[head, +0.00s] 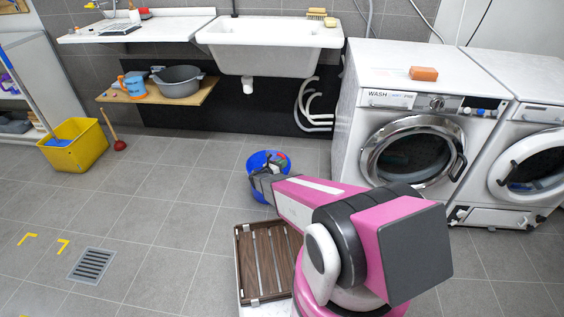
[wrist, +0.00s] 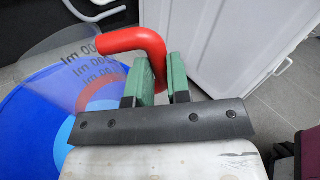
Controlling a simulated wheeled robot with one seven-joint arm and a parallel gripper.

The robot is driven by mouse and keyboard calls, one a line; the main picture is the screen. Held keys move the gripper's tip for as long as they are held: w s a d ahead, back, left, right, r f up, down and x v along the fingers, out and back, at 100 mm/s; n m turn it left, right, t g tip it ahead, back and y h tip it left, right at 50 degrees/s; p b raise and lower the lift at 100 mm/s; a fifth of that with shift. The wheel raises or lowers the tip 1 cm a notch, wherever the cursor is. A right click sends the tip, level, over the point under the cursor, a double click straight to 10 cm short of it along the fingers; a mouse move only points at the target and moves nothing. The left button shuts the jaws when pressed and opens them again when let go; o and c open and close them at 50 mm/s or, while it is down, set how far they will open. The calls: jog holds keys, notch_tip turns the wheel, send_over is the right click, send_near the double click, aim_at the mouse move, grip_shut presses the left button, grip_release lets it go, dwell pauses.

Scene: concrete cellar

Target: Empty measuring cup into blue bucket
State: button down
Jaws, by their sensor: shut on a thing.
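The blue bucket (head: 256,160) stands on the tiled floor in front of the washing machine, partly hidden by my arm in the head view. It fills the left of the wrist view (wrist: 28,125). The measuring cup (wrist: 58,52) is clear plastic with grey lettering that reads upside down, and a red handle (wrist: 130,39). My gripper (wrist: 160,82) has its green pads shut on the red handle. The cup is over the bucket and looks tipped. I cannot tell what is in the cup. In the head view my gripper is small and dark at the bucket.
A washing machine (head: 378,123) stands close behind and right of the bucket, with an orange block (head: 423,74) on top. A slatted wooden rack (head: 263,262) lies nearer me. A yellow bucket (head: 80,145) and a plunger (head: 117,144) stand left. The floor between is clear.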

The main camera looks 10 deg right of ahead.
jog(key=shift+f+m, duration=0.8)
jog(key=shift+m, duration=0.2)
jog(key=shift+w+a+f+m, duration=0.1)
jog(key=shift+w+f+m, duration=0.1)
jog(key=shift+f+m, duration=0.55)
jog(key=shift+r, duration=0.15)
jog(key=shift+r, duration=1.9)
